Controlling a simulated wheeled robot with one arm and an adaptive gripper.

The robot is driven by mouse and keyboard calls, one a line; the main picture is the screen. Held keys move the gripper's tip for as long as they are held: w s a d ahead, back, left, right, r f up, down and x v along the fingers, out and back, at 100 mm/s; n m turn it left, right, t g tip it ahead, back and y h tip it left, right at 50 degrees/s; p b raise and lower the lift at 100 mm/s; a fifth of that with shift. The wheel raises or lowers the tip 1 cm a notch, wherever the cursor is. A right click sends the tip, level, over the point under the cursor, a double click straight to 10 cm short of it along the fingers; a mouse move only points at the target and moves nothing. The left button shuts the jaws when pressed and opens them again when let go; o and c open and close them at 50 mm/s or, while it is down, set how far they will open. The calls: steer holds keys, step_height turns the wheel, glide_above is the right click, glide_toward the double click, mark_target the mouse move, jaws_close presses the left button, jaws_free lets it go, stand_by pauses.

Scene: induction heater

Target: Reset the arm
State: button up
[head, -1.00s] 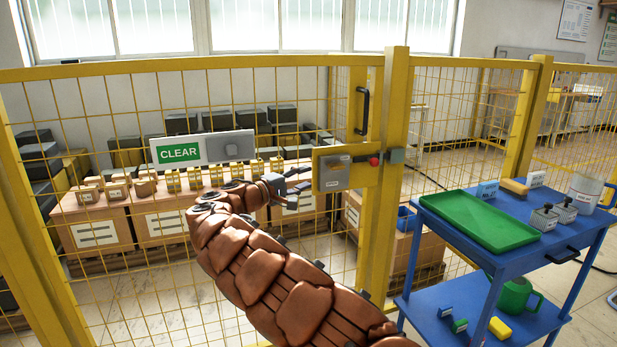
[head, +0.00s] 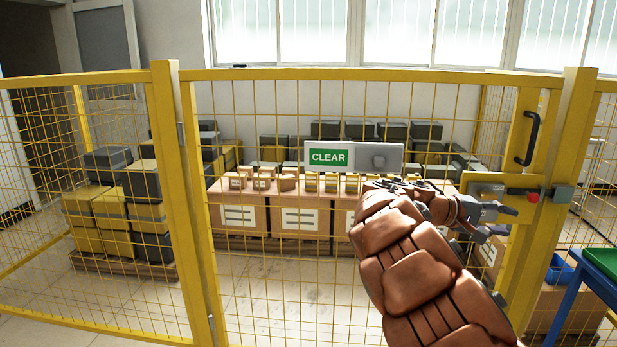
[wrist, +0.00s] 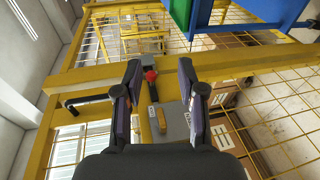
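My arm reaches up from the lower right in the head view, in front of the yellow mesh fence. My gripper (head: 508,221) is at its end, pointing right, near the grey latch box (head: 487,190) on the gate. In the wrist view my gripper (wrist: 158,78) has its two fingers spread apart with nothing held between them. The latch box (wrist: 176,122), with a yellow-brown handle (wrist: 156,118), and a red knob (wrist: 151,76) show between and beyond the fingers. I cannot tell the exact gap from the fingers to the box.
The yellow fence (head: 167,200) spans the view, with a black gate handle (head: 528,138) at right. A green CLEAR sign (head: 328,157) hangs on the mesh. Boxes and crates (head: 240,217) stand behind it. A blue cart (head: 570,300) with a green tray (head: 603,262) is at right.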

steer(key=s+a+f+m+g+y, duration=0.1)
steer(key=s+f+y, duration=0.2)
steer(key=s, duration=0.7)
steer(key=s+a+f+m+g+y, duration=0.1)
steer(key=s+f+y, duration=0.25)
steer(key=s, duration=0.55)
steer(key=s+a+f+n+y, duration=0.1)
steer(key=s+a+f+y, duration=0.5)
steer(key=s+a, duration=0.55)
steer(key=s+a+f+n+y, duration=0.1)
steer(key=s+a+f+y, duration=0.2)
steer(key=s+a+f, duration=0.6)
step_height(320, 180, up, 25)
steer(key=s+a+p, duration=0.1)
steer(key=a+p, duration=0.1)
steer(key=p, duration=1.9)
steer(key=shift+s+a+f, duration=0.15)
steer(key=shift+s, duration=0.25)
